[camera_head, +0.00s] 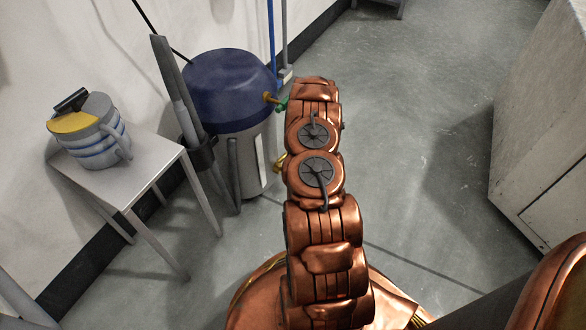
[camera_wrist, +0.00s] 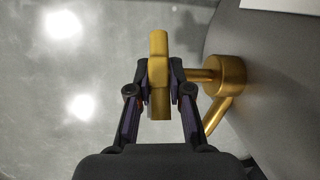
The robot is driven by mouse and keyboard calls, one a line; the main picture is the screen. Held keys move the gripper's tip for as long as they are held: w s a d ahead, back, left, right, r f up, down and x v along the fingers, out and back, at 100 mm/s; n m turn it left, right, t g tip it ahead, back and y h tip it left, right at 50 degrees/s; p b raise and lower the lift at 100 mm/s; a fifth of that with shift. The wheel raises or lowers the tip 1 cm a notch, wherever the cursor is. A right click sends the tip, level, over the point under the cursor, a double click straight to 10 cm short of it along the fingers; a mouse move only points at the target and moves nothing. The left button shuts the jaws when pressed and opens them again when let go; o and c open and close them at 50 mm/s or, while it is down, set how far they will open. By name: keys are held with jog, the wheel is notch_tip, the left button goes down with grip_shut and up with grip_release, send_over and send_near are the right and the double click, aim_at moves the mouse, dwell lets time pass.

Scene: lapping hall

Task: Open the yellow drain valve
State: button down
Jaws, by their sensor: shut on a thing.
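The yellow drain valve (camera_wrist: 228,76) shows in the wrist view, fixed low on the grey wall of a tank (camera_wrist: 285,70) at the right. Its bar-shaped handle (camera_wrist: 159,45) stands out on a short stem to the left of the valve body and runs up and down in the picture. My gripper (camera_wrist: 159,75) is shut on this handle, with one dark finger on each side. In the head view a small part of the yellow valve (camera_head: 280,162) shows beside my arm. My arm hides the gripper there.
The tank has a blue lid (camera_head: 230,88) and, higher up, a brass tap with a green part (camera_head: 281,104). A small table (camera_head: 142,178) with a blue-striped jug (camera_head: 93,133) stands left. A pale cabinet (camera_head: 545,120) stands right. The floor between is clear.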

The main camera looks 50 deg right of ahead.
jog(key=shift+h+p, duration=0.3)
jog(key=shift+p, duration=0.1)
jog(key=c, duration=1.1)
grip_release()
jog(key=shift+s+d+r, duration=0.2)
jog(key=shift+d+r, duration=0.05)
jog(key=shift+r, duration=1.75)
jog(key=shift+s+d+r, duration=0.15)
jog(key=shift+d+r, duration=0.15)
jog(key=shift+r, duration=1.65)
jog(key=shift+s+d+r, duration=0.2)
jog(key=shift+d+r, duration=0.05)
jog(key=shift+r, duration=1.75)
